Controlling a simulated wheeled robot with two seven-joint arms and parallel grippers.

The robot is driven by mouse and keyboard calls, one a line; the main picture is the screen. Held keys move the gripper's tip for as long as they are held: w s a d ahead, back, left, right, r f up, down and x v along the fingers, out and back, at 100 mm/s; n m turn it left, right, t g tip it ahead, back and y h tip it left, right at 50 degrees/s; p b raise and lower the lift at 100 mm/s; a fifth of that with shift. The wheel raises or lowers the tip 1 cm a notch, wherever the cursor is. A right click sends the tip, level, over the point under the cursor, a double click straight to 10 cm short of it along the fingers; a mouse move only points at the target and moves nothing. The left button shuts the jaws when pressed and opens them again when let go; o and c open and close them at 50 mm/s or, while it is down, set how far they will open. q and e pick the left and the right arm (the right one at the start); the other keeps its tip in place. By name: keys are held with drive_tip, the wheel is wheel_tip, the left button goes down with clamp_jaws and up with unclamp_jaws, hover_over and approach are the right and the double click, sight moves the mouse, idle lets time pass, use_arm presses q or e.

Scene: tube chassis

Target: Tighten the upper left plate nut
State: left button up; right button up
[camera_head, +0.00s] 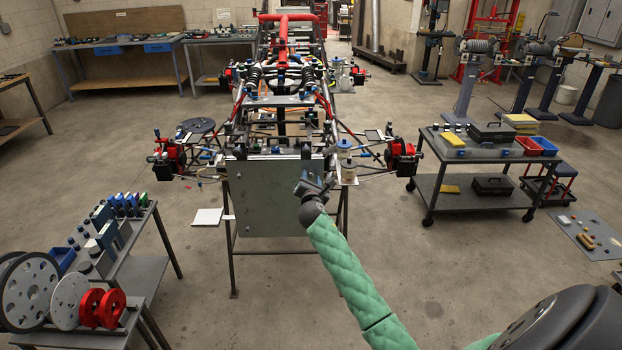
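A grey metal plate (268,199) hangs upright on the near end of the tube chassis (283,60). My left gripper is not in view.
A tool bench (143,272) with discs and bottles stands at the lower left. A black cart (478,152) with cases and trays stands at the right. Red brake assemblies (402,157) stick out on both sides of the chassis. The floor in front of the plate is clear.

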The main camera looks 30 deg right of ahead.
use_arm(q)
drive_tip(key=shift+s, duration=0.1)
use_arm(e)
clamp_jaws()
